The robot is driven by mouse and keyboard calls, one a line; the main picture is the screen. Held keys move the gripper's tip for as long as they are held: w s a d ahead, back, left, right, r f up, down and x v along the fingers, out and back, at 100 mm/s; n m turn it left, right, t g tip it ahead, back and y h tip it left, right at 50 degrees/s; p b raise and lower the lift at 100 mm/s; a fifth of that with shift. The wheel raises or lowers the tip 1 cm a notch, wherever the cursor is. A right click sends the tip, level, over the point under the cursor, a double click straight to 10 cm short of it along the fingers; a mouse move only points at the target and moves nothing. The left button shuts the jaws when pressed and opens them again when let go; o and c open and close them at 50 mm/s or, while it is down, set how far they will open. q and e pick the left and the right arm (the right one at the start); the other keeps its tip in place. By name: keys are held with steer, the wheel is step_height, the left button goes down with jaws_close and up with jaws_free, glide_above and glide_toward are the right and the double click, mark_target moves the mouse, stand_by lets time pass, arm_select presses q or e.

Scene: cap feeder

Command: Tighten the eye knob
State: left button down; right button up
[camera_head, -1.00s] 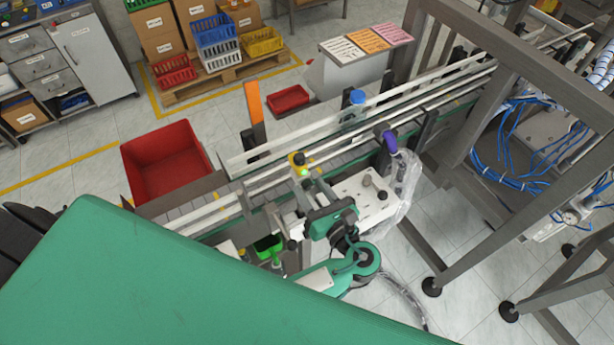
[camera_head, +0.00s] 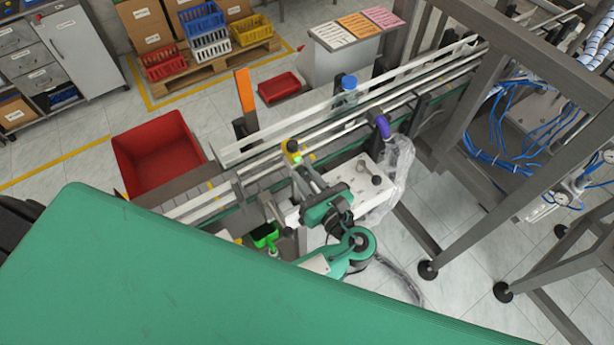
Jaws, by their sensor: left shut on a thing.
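My left gripper (camera_head: 302,170) is at the near side of the conveyor, at the end of my green and dark arm. Its jaws are shut on a small part just below a yellow-topped unit with a lit green light (camera_head: 293,149), which I take to be the eye. The eye knob is hidden by the jaws, so its turn and tightness cannot be seen. My right gripper is not in view.
The conveyor (camera_head: 256,137) with pale guide rails runs diagonally behind the gripper. A white plate with dark knobs (camera_head: 350,178) is close on the right. A red bin (camera_head: 158,152) stands left, a grey frame (camera_head: 470,215) right.

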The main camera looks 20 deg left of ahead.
arm_select(q)
steer(key=n, duration=0.3)
steer(key=shift+b, duration=0.4)
steer(key=shift+n+b, duration=0.35)
steer(key=shift+n, duration=0.75)
steer(key=shift+a+n, duration=0.1)
steer(key=shift+n, duration=0.3)
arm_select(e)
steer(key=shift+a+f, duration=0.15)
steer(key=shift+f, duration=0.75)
arm_select(q)
steer(key=c, duration=1.2)
jaws_free()
steer(key=shift+c, duration=0.2)
steer(key=shift+o, duration=0.2)
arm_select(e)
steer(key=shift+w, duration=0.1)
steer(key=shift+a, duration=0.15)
